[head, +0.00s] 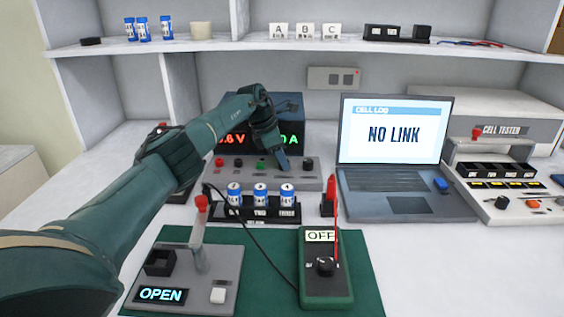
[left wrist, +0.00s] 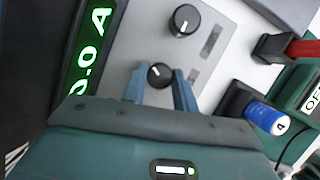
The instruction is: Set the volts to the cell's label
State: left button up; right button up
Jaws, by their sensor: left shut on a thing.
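The power supply (head: 220,172) is a dark box with a grey front panel of knobs. Its red volts display (head: 232,138) reads ".6 V", the front digit hidden by my arm. Its green amps display also shows in the left wrist view (left wrist: 92,50) as "0.0 A". My left gripper (head: 283,163) is at the panel, its blue fingers shut around a black knob (left wrist: 160,74). Another black knob (head: 308,164) is just to its right. Three blue-and-white cells (head: 260,194) stand in a black rack; their labels are too small to read. My right gripper is not in view.
A laptop (head: 394,133) shows "NO LINK". A cell tester (head: 500,130) is at right. In front are a fixture reading "OPEN" (head: 160,295) and a green meter reading "OFF" (head: 326,270) with a red probe. More cells (head: 142,28) stand on the shelf.

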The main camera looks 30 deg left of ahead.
pick_arm(q)
jog(key=shift+m, duration=0.3)
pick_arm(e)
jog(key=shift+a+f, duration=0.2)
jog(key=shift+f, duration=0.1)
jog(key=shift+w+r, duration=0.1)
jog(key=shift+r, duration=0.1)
pick_arm(q)
jog(key=o, duration=1)
jog(key=shift+c, duration=0.2)
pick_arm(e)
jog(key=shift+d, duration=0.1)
pick_arm(q)
jog(key=shift+r, duration=0.1)
jog(key=p+v, duration=0.2)
jog(key=v, duration=1.1)
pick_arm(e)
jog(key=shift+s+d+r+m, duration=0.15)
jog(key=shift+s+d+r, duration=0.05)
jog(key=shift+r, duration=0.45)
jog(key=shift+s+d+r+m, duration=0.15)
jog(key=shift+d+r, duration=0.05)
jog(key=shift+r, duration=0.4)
pick_arm(q)
jog(key=shift+w+a+r, duration=0.1)
jog(key=shift+w, duration=0.05)
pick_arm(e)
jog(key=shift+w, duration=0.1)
